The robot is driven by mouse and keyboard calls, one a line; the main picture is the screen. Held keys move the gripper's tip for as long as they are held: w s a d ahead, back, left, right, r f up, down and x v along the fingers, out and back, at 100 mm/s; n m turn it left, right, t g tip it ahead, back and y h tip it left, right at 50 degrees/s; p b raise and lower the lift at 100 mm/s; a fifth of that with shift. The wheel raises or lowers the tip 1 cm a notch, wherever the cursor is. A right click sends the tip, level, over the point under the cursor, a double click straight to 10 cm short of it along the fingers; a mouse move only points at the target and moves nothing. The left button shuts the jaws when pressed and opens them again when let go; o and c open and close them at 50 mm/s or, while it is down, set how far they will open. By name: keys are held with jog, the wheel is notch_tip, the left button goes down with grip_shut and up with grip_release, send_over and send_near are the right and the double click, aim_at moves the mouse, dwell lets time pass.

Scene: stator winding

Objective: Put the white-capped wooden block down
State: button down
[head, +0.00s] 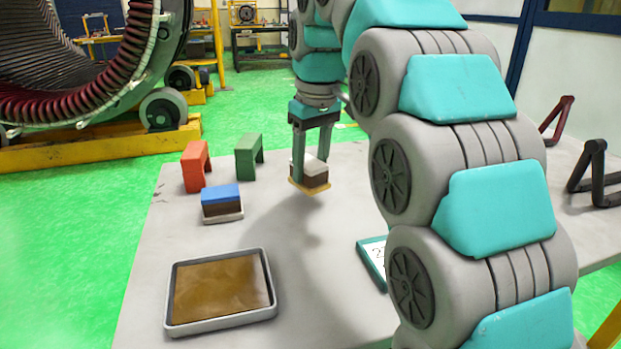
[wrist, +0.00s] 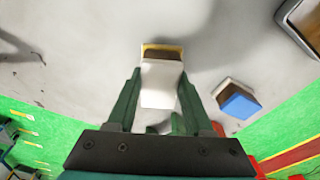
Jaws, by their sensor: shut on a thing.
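The white-capped wooden block (head: 315,178) has a white top, a dark brown middle and a yellowish base. My gripper (head: 308,163) has its green fingers on either side of the block, shut on it, over the far part of the grey table (head: 215,226). The block looks upright and seems a little above the table, with a shadow on the surface nearby. In the wrist view, the block (wrist: 160,84) sits between the two fingertips (wrist: 160,76), its white cap facing the camera.
A blue-capped block (head: 221,203) stands left of my gripper. Behind it are a red bracket (head: 196,166) and a green bracket (head: 249,156). A grey tray (head: 220,322) with a brown inside lies at the front left. A teal-edged panel (head: 372,262) is partly hidden by my arm.

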aim_at(311, 180)
jog(key=shift+f, duration=1.45)
jog(key=shift+f, duration=0.15)
jog(key=shift+c, duration=1.5)
grip_release()
